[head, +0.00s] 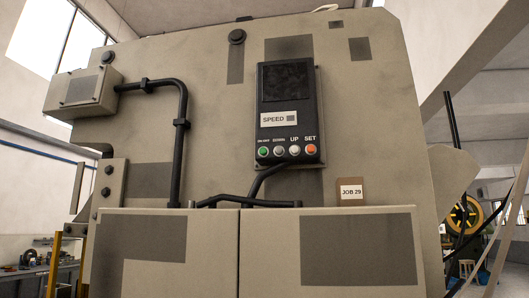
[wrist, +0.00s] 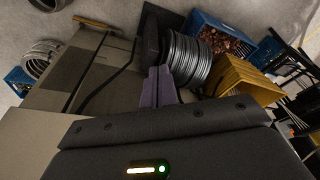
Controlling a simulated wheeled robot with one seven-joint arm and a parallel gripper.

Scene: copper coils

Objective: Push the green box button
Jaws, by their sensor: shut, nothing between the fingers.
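The green button (head: 263,152) is a small round button at the left end of a row on a black control box (head: 288,80). The box is mounted on the front of a large beige machine (head: 215,120). Grey, white and orange buttons sit to the right of the green one. My gripper (wrist: 159,72) shows only in the wrist view, with its purple fingers together and nothing between them. It is out of the head view, and I cannot make out the green button in the wrist view, so their distance apart is unclear.
Black pipes (head: 182,125) and a cable run along the machine face near the box. A "JOB 29" card (head: 351,190) stands on the lower ledge. The wrist view shows a wire coil (wrist: 188,60), a blue crate (wrist: 206,27) and a yellow crate (wrist: 240,82).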

